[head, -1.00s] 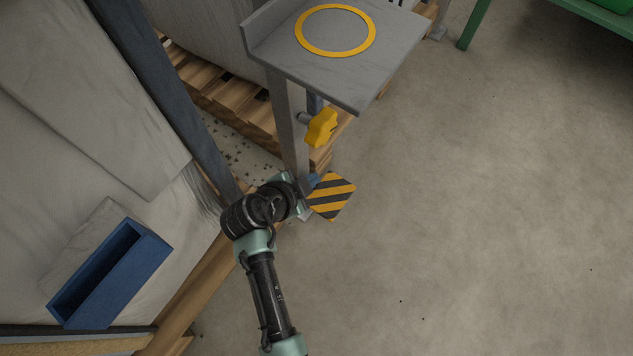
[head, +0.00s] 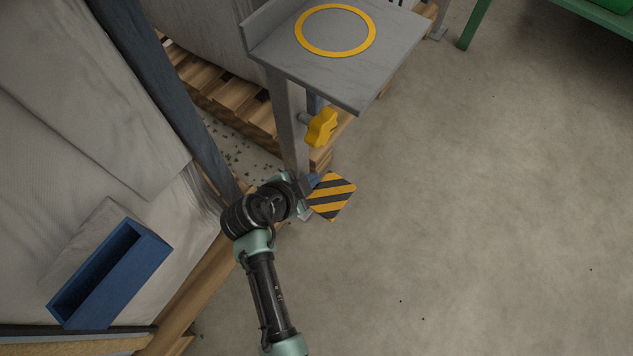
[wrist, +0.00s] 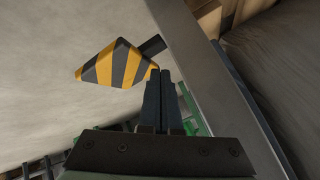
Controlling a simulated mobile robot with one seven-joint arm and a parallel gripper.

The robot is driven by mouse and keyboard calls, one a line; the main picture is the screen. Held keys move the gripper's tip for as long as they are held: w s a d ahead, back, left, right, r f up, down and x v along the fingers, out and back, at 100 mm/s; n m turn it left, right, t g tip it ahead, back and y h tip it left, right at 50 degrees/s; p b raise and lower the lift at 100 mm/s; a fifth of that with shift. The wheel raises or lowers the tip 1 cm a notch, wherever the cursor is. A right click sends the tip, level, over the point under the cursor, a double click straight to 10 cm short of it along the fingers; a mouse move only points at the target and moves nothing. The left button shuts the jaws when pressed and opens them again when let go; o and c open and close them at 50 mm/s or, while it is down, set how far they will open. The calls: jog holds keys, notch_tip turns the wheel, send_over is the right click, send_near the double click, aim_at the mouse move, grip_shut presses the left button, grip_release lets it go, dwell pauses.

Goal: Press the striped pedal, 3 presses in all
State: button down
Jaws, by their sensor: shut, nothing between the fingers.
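The striped pedal (head: 331,196), yellow and black, sits low by the foot of a grey post in the head view. In the wrist view the pedal (wrist: 117,65) lies just beyond and left of the fingertips. My gripper (wrist: 160,76) is shut and empty, its two dark fingers side by side. Its tips look close to the pedal's right corner in the wrist view, but I cannot tell whether they touch it.
A grey post (head: 289,125) with a yellow knob (head: 321,128) carries a grey shelf (head: 352,72) marked with a yellow ring. Wooden pallets (head: 222,95) and a blue bin (head: 110,275) are at left. Bare floor (head: 470,220) is open at right.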

jog(key=shift+f, duration=0.15)
jog(key=shift+f, duration=0.25)
jog(key=shift+s+d+f+b, duration=0.1)
jog(key=shift+s+f+b, duration=0.05)
jog(key=shift+f+b, duration=0.55)
jog(key=shift+s+d+f+b, duration=0.1)
jog(key=shift+s+f+b, duration=0.05)
jog(key=shift+f+b, duration=0.55)
dwell(0.9)
jog(key=shift+r+p, duration=1.4)
jog(key=shift+p, duration=0.05)
jog(key=shift+a, duration=0.1)
jog(key=shift+w+r, duration=0.1)
jog(key=shift+r, duration=0.05)
notch_tip(320, 180, up, 5)
jog(key=p, duration=0.4)
send_over(315, 189)
jog(key=a, duration=0.1)
jog(key=shift+w, duration=0.1)
